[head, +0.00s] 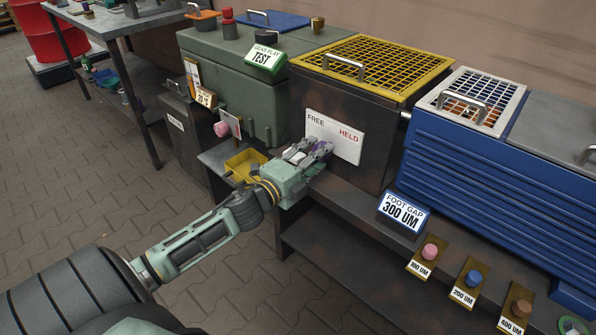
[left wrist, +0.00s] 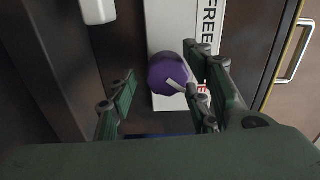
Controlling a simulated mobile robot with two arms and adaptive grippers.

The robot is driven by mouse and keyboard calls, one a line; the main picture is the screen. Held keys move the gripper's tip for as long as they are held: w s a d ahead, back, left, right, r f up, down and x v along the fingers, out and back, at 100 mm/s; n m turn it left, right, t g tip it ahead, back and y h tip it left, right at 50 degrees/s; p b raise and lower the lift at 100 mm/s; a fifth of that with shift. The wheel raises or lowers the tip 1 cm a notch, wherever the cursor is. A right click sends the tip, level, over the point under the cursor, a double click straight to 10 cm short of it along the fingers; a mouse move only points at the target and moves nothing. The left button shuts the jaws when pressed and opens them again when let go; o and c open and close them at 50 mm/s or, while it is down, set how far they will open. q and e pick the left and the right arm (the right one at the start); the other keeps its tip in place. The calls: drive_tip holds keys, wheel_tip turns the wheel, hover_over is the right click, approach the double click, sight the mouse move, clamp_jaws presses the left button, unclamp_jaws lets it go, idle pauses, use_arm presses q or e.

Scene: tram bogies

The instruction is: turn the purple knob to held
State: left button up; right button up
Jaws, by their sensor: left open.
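The purple knob (left wrist: 166,74) sits on a white plate (head: 334,137) that reads FREE in black and HELD in red, on the front of a dark cabinet. In the left wrist view the knob lies between the spread fingers of my left gripper (left wrist: 158,88), with a gap on the left side. The right-hand fingers overlap the knob's edge and hide most of HELD; contact cannot be told. A pale mark shows on the knob, partly hidden, so its setting is unclear. In the head view my left gripper (head: 312,154) covers most of the knob. My right gripper is not seen.
A yellow tray (head: 243,166) lies beside my left wrist. A pink knob (head: 221,129) sticks out from the green cabinet (head: 232,75) to the left. Several coloured plugs, a FOOT GAP sign (head: 403,212) and a blue cabinet (head: 488,165) stand to the right.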

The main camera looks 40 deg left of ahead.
use_arm(q)
drive_tip(key=s, duration=1)
drive_tip(key=shift+a, duration=0.3)
